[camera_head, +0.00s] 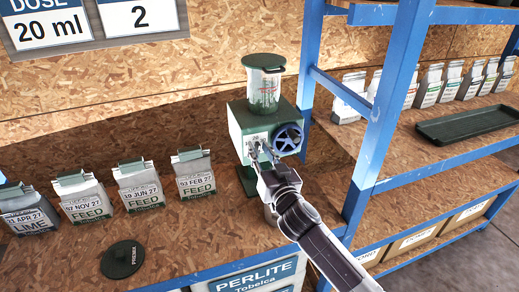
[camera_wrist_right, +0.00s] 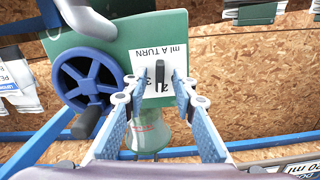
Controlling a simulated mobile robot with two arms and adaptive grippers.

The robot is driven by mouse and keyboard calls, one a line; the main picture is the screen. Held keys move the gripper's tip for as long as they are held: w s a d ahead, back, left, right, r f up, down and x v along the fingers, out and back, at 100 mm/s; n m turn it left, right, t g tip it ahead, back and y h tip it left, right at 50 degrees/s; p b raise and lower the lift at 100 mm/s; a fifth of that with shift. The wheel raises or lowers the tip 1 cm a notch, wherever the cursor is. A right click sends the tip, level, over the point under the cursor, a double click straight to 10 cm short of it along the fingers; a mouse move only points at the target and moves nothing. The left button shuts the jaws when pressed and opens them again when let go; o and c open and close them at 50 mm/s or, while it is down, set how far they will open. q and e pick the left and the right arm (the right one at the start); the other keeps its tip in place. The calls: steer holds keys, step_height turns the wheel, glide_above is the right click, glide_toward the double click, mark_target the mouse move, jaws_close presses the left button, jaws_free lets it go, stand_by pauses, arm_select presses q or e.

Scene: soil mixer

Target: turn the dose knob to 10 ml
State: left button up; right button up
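The green dosing machine (camera_head: 247,122) stands on the bench, with a clear cup (camera_head: 264,85) on top and a blue handwheel (camera_head: 287,139) on its right front. The dose knob (camera_wrist_right: 160,71) is a small dark bar on a white label (camera_wrist_right: 143,62) reading "ml A TURN". In the right wrist view the bar points up and down the picture; which number it marks is not readable. My right gripper (camera_wrist_right: 159,84) is open, its fingertips on both sides of the knob with gaps. In the head view the right gripper (camera_head: 262,148) covers much of the label. My left gripper is not in view.
The handwheel (camera_wrist_right: 88,80) is close beside my right fingers. A wall sign (camera_head: 47,28) reads "DOSE 20 ml". Several feed bags (camera_head: 138,186) and a lime bag (camera_head: 28,210) stand left of the machine. A blue rack post (camera_head: 385,110) rises right of my arm.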

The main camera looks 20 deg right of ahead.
steer(key=shift+w, duration=0.2)
jaws_close()
steer(key=shift+n, duration=0.4)
steer(key=n+p, duration=0.1)
steer(key=n, duration=0.1)
steer(key=shift+a+n, duration=0.1)
steer(key=shift+n, duration=0.3)
steer(key=n+p, duration=0.1)
steer(key=n, duration=0.2)
steer(key=shift+n, duration=0.3)
steer(key=n+p, duration=0.1)
steer(key=n, duration=0.5)
steer(key=shift+a+f, duration=0.1)
steer(key=shift+a, duration=0.05)
steer(key=shift+n, duration=0.4)
